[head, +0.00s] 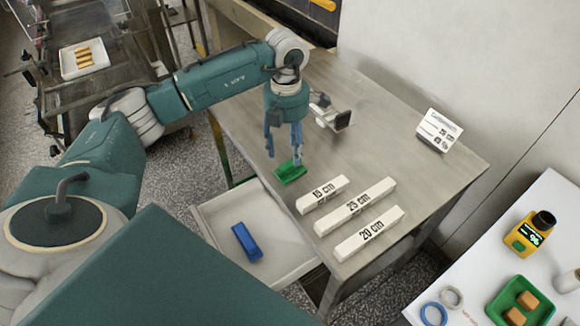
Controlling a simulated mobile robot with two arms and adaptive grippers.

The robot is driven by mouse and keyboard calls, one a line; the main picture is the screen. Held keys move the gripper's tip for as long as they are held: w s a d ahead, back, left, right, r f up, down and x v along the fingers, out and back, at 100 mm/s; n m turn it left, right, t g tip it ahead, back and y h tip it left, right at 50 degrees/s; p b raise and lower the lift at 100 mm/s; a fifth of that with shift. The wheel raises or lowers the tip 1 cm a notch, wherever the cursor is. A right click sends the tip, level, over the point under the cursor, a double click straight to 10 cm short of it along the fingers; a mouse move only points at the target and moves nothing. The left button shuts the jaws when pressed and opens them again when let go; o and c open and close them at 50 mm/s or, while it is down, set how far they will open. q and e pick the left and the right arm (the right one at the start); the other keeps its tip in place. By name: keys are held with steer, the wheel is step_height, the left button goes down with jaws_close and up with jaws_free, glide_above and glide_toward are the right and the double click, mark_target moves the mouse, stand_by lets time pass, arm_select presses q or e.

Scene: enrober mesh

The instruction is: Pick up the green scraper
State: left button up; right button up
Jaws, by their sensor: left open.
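The green scraper (289,174) lies on the metal table, near its left edge and behind the white length blocks. My left gripper (283,158) points down just above and behind the scraper, with its two blue-grey fingers apart and nothing seen between them. The right fingertip is close to the scraper; I cannot tell whether they touch. My right gripper is out of view.
White blocks marked 15 cm (321,194), 25 cm (355,207) and 20 cm (369,233) lie in front of the scraper. An open drawer (205,218) holds a blue object (246,242). A sign (440,130) stands at the right. The table's middle right is clear.

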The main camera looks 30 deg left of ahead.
mark_target(288, 161)
arm_select(q)
step_height(288, 161, down, 4)
steer(key=shift+w+d+r+p, duration=0.1)
steer(key=shift+d+p, duration=0.05)
steer(key=shift+p, duration=0.8)
steer(key=shift+f, duration=0.55)
steer(key=c, duration=1.2)
jaws_close()
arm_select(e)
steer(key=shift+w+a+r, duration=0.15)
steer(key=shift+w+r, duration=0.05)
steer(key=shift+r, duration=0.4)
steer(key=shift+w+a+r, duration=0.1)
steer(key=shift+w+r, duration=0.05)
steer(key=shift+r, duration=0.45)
